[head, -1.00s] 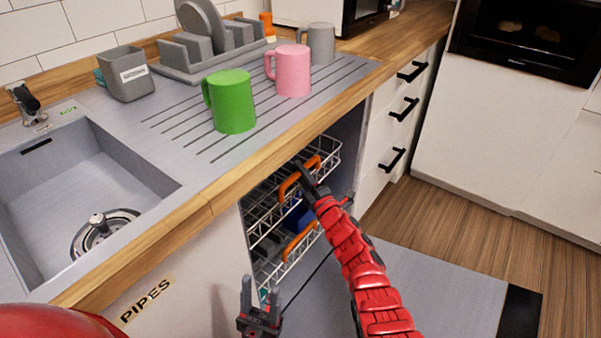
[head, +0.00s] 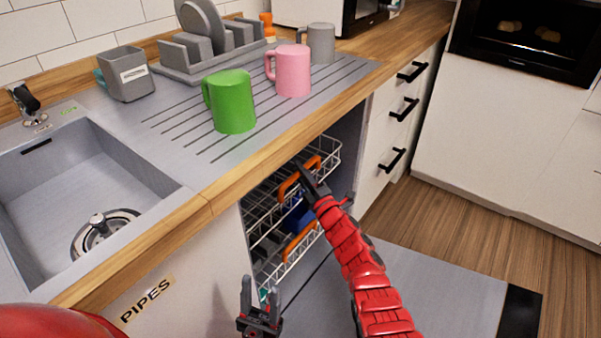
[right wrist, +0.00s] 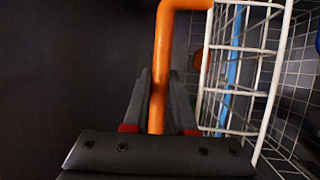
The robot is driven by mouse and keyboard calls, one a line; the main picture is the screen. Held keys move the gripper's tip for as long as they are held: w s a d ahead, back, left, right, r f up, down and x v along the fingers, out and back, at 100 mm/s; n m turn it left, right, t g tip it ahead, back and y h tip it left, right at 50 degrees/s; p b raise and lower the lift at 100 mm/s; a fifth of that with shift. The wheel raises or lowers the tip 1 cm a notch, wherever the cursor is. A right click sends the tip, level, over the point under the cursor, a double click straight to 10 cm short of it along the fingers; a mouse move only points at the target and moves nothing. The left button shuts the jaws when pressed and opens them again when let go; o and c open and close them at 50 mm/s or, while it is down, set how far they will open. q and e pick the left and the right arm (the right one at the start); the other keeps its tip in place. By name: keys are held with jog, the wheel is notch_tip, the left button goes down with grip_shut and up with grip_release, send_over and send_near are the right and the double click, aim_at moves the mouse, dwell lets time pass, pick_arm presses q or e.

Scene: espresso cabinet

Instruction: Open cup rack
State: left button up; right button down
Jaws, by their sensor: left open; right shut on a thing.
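The upper wire rack (head: 276,200), white with an orange handle (head: 287,186), sits inside the open cabinet under the counter and sticks out a little at the front. A lower wire rack (head: 270,268) with its own orange handle (head: 301,243) is below it. My right gripper (head: 303,172) is shut on the upper orange handle. In the right wrist view the handle (right wrist: 163,55) runs down between the fingers, beside the white wire side (right wrist: 247,70). My left gripper (head: 259,298) is open and empty, low in front of the cabinet, apart from the racks.
A green mug (head: 231,101), a pink mug (head: 292,71) and a grey mug (head: 321,43) stand on the drainboard. The sink (head: 75,190) is at left. Drawers with black handles (head: 404,109) are right of the cabinet.

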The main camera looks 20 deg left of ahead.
dwell(0.5)
jog(key=s+d+p, duration=0.3)
jog(key=s+d, duration=0.1)
jog(key=d, duration=0.8)
jog(key=s+d+p, duration=0.3)
jog(key=s+d, duration=0.2)
jog(key=d, duration=0.7)
jog(key=s+d+p, duration=0.2)
jog(key=s+d, duration=0.2)
jog(key=d, duration=0.8)
jog(key=shift+s+d+p, duration=0.15)
jog(key=shift+d+p, duration=0.05)
jog(key=shift+p, duration=0.2)
jog(key=c, duration=0.7)
grip_release()
jog(key=shift+c, duration=0.2)
jog(key=v, duration=1.7)
jog(key=shift+d+f, duration=0.15)
